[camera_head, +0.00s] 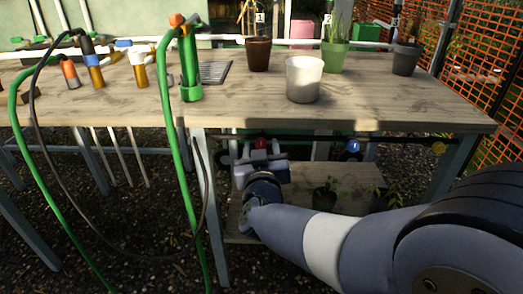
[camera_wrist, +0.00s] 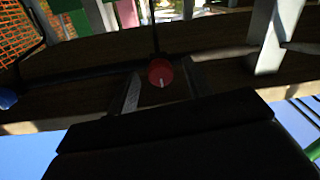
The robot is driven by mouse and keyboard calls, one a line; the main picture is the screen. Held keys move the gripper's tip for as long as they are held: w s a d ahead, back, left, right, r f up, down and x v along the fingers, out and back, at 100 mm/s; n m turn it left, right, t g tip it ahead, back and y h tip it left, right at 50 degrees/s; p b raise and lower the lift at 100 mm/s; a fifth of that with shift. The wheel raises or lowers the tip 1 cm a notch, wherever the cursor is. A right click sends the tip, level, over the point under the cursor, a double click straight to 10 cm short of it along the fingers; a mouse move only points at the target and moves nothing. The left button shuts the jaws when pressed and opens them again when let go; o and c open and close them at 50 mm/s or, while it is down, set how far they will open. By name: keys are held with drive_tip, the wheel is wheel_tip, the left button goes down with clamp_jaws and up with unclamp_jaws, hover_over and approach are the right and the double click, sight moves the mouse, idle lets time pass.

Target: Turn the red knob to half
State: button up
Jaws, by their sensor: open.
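The red knob (camera_head: 261,142) sits under the front edge of the wooden table in the head view, just beyond my gripper (camera_head: 253,158). In the wrist view the red knob (camera_wrist: 160,72) is round, with a short white mark pointing toward the bottom of the picture. My gripper (camera_wrist: 162,86) is open, with one finger to the left and one to the right of the knob. I cannot tell whether either finger touches it.
A blue knob (camera_head: 353,147) is on the same pipe to the right; it also shows in the wrist view (camera_wrist: 8,98). The wooden table (camera_head: 400,110) is above my gripper. Green hoses (camera_head: 167,130) hang at the left. Small plants (camera_head: 325,190) stand on the lower shelf.

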drive_tip(key=c, duration=1)
drive_tip(key=m+b, duration=0.2)
drive_tip(key=m, duration=0.1)
drive_tip(key=shift+f+m, duration=0.15)
drive_tip(key=shift+m, duration=0.25)
drive_tip(key=m+b, duration=0.3)
drive_tip(key=m, duration=0.2)
drive_tip(key=m+b, duration=0.3)
drive_tip(key=m, duration=0.2)
drive_tip(key=shift+t+h, duration=0.3)
drive_tip(key=shift+h, duration=0.1)
drive_tip(key=shift+a+m, duration=0.1)
drive_tip(key=shift+m, duration=2.1)
